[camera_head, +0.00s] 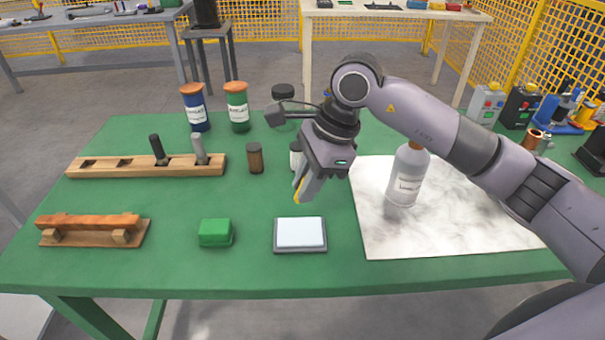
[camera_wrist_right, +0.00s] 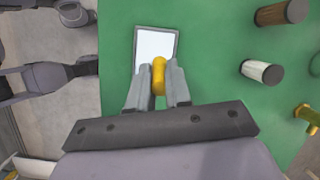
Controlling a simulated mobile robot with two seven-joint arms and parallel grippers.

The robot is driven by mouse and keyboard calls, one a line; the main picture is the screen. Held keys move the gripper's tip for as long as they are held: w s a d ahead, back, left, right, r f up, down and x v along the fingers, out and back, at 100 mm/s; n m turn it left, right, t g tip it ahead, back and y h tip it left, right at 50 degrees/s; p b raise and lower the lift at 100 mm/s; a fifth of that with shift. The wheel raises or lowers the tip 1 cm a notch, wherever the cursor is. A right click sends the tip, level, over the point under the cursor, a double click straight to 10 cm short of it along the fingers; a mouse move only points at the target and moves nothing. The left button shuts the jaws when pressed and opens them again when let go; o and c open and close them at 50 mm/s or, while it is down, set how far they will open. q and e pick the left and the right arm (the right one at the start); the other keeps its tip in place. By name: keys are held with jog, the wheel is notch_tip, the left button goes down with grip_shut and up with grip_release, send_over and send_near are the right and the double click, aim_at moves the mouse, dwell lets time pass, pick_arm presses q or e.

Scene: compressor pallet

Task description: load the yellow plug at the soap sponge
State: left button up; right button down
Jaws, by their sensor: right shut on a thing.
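My right gripper (camera_head: 302,198) is shut on the yellow plug (camera_head: 298,187), above the table just behind a pale pad. In the right wrist view the rounded yellow plug (camera_wrist_right: 159,78) sits between the two fingertips (camera_wrist_right: 158,92), with the pale pad beyond it. A green block (camera_head: 215,232), which looks like the soap sponge, lies on the table to the left of the pad. The plug is apart from the green block. My left gripper does not show.
The pale pad (camera_head: 300,232) lies near the front edge. A wooden rack (camera_head: 130,167) with pegs and a wooden stand (camera_head: 90,224) are at left. A brown cylinder (camera_head: 255,158) stands behind. A bottle (camera_head: 407,178) stands on a marbled sheet (camera_head: 440,232) at right.

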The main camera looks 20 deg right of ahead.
jog(key=shift+s+f, duration=0.1)
jog(key=shift+s, duration=0.2)
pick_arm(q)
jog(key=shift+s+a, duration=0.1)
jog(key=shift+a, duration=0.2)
pick_arm(e)
jog(key=shift+s+a, duration=0.1)
jog(key=shift+f, duration=0.2)
jog(key=shift+f+b, duration=0.55)
jog(key=shift+f, duration=0.35)
jog(key=shift+f+b, duration=0.95)
jog(key=shift+f, duration=0.95)
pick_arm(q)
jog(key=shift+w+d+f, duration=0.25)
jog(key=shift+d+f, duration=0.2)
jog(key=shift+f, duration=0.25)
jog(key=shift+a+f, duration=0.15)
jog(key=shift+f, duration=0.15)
pick_arm(e)
jog(key=shift+f, duration=0.15)
pick_arm(q)
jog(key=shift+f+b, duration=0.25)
jog(key=shift+b, duration=0.25)
pick_arm(e)
jog(key=shift+f, duration=0.45)
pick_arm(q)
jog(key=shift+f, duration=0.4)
pick_arm(e)
jog(key=shift+f, duration=0.2)
